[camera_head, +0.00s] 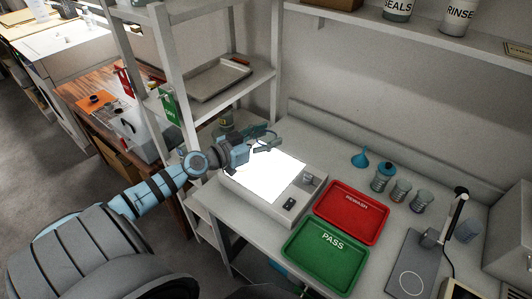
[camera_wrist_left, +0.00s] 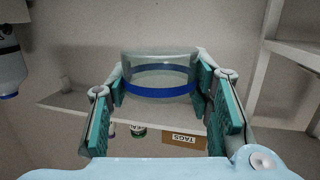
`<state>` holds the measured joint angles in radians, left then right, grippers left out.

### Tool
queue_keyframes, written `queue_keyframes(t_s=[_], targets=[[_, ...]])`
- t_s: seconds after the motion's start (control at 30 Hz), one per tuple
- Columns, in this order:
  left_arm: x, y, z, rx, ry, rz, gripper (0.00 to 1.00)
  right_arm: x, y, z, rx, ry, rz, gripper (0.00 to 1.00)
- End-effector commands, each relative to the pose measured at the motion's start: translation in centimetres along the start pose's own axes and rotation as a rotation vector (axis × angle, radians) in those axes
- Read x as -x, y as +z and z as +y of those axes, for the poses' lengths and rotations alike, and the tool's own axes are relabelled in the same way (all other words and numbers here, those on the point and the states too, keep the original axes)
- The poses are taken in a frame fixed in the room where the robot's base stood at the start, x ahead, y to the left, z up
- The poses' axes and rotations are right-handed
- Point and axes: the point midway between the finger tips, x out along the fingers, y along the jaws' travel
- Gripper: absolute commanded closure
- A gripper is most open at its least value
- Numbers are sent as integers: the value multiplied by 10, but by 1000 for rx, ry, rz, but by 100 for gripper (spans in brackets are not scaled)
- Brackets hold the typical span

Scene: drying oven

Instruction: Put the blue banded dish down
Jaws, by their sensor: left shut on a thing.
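The blue banded dish (camera_wrist_left: 160,70) is a clear glass dish with a blue band around it. In the left wrist view it sits between the teal fingers of my left gripper (camera_wrist_left: 160,90), which are shut on its sides. In the head view my left gripper (camera_head: 264,143) is over the back left edge of the glowing light box (camera_head: 265,178); the dish is hard to make out there. A red REWASH tray (camera_head: 352,213) and a green PASS tray (camera_head: 325,256) lie on the bench, both empty. My right gripper is not in view.
Blue-topped jars (camera_head: 383,177) and a blue funnel (camera_head: 360,160) stand behind the trays. A grey stand device (camera_head: 420,262) is at the right. A shelf rack (camera_head: 187,75) with a metal tray (camera_head: 218,80) rises close behind my left arm.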

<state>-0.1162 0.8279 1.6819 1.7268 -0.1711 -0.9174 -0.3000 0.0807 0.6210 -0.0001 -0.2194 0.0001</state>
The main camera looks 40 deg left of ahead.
Motion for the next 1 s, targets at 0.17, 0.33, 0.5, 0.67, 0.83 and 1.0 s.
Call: queue_keyframes(t_s=[0.17, 0.33, 0.5, 0.67, 0.83, 1.0], targets=[[-13, 92, 0, 8, 0, -3, 79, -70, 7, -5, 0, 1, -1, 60], [-17, 115, 1, 3, 2, -2, 79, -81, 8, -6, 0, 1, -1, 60], [-21, 147, 0, 3, 1, -3, 79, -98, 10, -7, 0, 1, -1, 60], [-22, 154, 1, -1, 2, -2, 79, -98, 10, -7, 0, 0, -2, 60], [-22, 153, 1, -1, 3, -2, 79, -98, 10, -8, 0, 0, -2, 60], [-22, 156, 0, -1, 2, -3, 50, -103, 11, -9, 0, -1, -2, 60]])
